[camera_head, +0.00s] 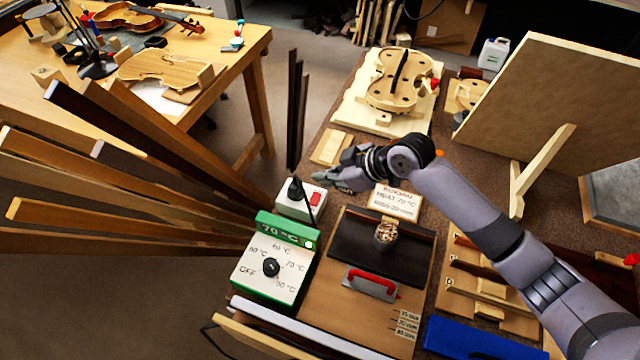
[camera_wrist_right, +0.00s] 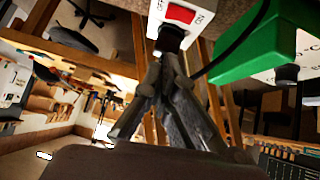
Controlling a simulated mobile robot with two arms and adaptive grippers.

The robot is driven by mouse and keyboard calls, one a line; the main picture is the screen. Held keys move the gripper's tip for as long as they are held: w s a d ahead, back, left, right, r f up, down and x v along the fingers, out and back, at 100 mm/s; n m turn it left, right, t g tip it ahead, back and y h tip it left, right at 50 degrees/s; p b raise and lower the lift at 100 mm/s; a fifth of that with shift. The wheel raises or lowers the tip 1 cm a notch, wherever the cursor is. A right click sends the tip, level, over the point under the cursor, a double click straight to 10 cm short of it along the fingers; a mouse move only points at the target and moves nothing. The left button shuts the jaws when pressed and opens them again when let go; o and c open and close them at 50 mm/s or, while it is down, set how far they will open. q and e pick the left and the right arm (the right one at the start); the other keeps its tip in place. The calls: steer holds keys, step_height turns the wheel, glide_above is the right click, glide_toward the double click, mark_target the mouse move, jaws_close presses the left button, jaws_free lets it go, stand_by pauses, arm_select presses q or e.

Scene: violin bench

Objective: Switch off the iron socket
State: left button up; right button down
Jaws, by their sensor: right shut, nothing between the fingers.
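The socket (camera_head: 287,207) is a small white box with a red rocker switch (camera_head: 315,199) and a black plug (camera_head: 295,188) in it. It stands behind the green and white temperature controller (camera_head: 262,285). My right gripper (camera_head: 322,177) is shut and empty, just behind and above the socket's right side. In the right wrist view, the shut fingertips (camera_wrist_right: 158,72) are near the black plug (camera_wrist_right: 170,38), with the red switch (camera_wrist_right: 180,14) beyond it; I cannot tell whether they touch. My left gripper is not in view.
The controller's display reads 70 °C and a green light is lit. A black cable arches close to the socket. Upright dark strips (camera_head: 297,110) stand behind it, and wooden planks (camera_head: 130,165) fan out at left. A paper label (camera_head: 396,201) lies right of the gripper.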

mark_target(320, 195)
steer(key=f, duration=0.1)
steer(key=w+a+f, duration=0.1)
steer(key=f, duration=0.2)
steer(key=shift+w+a+f+p, duration=0.15)
steer(key=shift+a+f+p, duration=0.15)
steer(key=shift+f, duration=0.1)
steer(key=shift+d+f, duration=0.1)
steer(key=shift+f, duration=0.4)
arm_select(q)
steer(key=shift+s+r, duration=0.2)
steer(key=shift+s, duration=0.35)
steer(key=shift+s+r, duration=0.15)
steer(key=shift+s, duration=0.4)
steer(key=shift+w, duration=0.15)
arm_select(e)
steer(key=shift+w+f+b, duration=0.2)
steer(key=shift+f+b, duration=0.35)
steer(key=shift+b, duration=0.05)
steer(key=shift+r, duration=0.2)
arm_select(q)
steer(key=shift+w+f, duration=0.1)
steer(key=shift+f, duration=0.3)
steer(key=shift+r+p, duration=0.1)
steer(key=shift+p, duration=0.2)
arm_select(e)
steer(key=shift+s, duration=0.1)
